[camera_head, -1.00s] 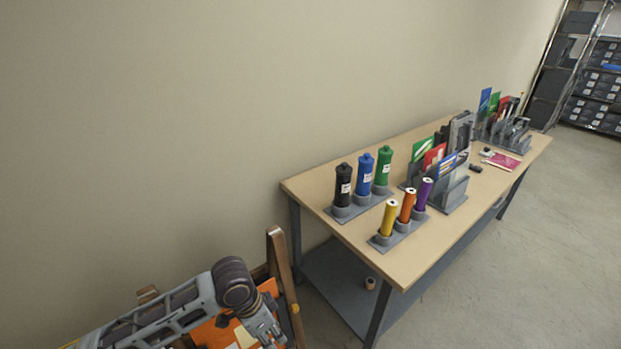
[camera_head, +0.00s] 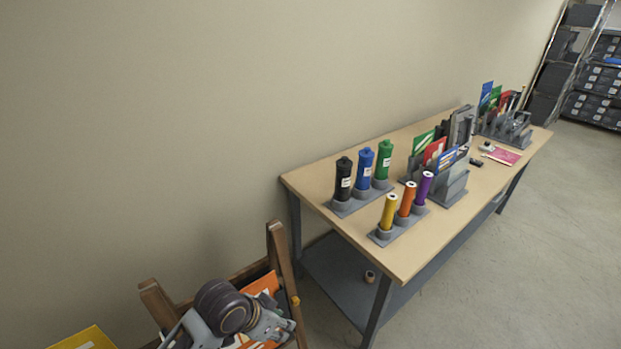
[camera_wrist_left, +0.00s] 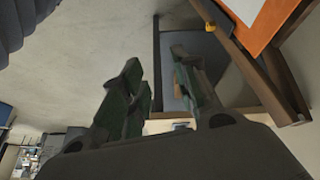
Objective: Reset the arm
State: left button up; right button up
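My left arm shows at the bottom left of the head view, in front of a wooden-framed rack, with its wrist and left gripper (camera_head: 268,326) low in the picture. In the left wrist view the two dark green fingers of the left gripper (camera_wrist_left: 165,95) stand apart with a clear gap between them and nothing held. The wooden rack (camera_wrist_left: 265,75) with an orange sheet (camera_wrist_left: 262,22) is beside the fingers in that view. My right gripper is in neither view.
A wooden-topped table (camera_head: 317,187) carries black (camera_head: 343,179), blue and green bottles, yellow (camera_head: 388,211), orange and purple tubes, and sheet holders. The wooden rack (camera_head: 277,255) stands left of it. A yellow sheet (camera_head: 84,339) is at bottom left. Floor right of the table is clear.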

pick_arm(q)
jog(key=s+a+f+n+y, duration=0.2)
jog(key=s+a+n, duration=0.1)
jog(key=a, duration=0.4)
jog(key=s+a+f+n+y, duration=0.2)
jog(key=s+a+n, duration=0.1)
jog(key=a, duration=0.5)
notch_tip(320, 180, down, 33)
jog(key=s+g, duration=0.1)
jog(key=s, duration=0.2)
jog(key=s+a+f, duration=0.1)
jog(key=s+f, duration=0.8)
jog(key=s, duration=0.2)
jog(key=s+a+f+g, duration=0.1)
jog(key=s+a+f, duration=0.1)
jog(key=s+f, duration=0.8)
jog(key=shift+s+a+f+m, duration=0.25)
jog(key=shift+s+f+m, duration=0.05)
jog(key=shift+s, duration=0.1)
dwell(0.3)
